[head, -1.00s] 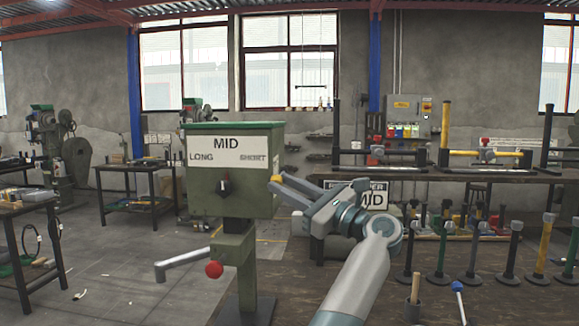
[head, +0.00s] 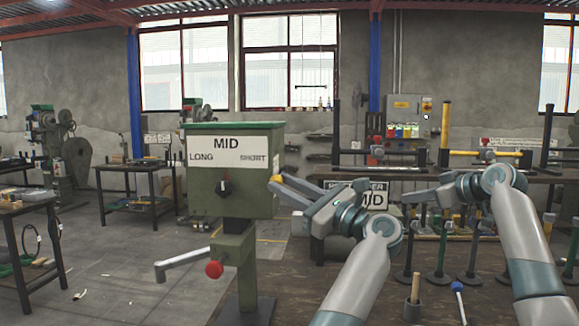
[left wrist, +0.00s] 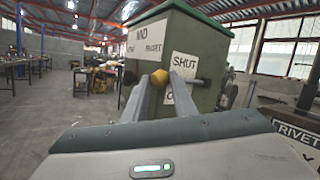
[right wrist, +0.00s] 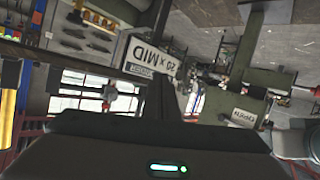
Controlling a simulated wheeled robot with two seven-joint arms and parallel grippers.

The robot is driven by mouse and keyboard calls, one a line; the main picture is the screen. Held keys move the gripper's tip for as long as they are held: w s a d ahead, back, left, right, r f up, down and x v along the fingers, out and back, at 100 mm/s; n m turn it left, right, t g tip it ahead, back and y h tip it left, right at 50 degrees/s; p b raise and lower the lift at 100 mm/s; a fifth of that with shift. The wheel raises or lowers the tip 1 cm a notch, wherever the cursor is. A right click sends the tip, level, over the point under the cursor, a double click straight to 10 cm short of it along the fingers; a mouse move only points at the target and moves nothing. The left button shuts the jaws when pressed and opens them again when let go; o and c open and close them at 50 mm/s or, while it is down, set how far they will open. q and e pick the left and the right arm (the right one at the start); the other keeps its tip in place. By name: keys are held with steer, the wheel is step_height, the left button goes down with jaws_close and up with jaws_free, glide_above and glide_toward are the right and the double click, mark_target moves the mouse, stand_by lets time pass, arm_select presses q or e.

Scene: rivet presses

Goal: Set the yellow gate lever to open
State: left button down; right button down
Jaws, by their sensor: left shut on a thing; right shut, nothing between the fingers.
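The green press box (head: 232,203) stands on a post left of centre in the head view. The yellow knob of the gate lever (head: 277,179) sticks out from its right side. My left gripper (head: 283,188) is shut on it; the left wrist view shows the yellow knob (left wrist: 159,78) between the fingertips. A SHUT label (left wrist: 186,66) is beside the knob, at about its height; a lower label is mostly hidden behind a finger. An OPEN label (right wrist: 243,117) shows in the right wrist view. My right gripper (head: 412,196) is shut and empty, right of the box.
The box front has a black selector knob (head: 223,188) under LONG, MID and SHORT. A crank with a red ball (head: 214,269) is below. A bench (head: 420,174) with rivet tools stands behind on the right.

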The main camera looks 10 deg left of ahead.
steer(key=s+a+r+n+g+y, duration=0.1)
steer(key=s+a+r+n+g, duration=0.3)
steer(key=s+a+r, duration=0.4)
steer(key=s+a+r+n+g+y, duration=0.2)
steer(key=s+a+r+n+g, duration=0.2)
steer(key=a, duration=1)
steer(key=s+r+n, duration=0.3)
steer(key=s+r, duration=0.2)
steer(key=r, duration=0.2)
steer(key=shift+a, duration=0.3)
steer(key=w+d+f+x, duration=0.1)
steer(key=f+x, duration=0.1)
steer(key=x, duration=1.1)
steer(key=shift+d, duration=0.35)
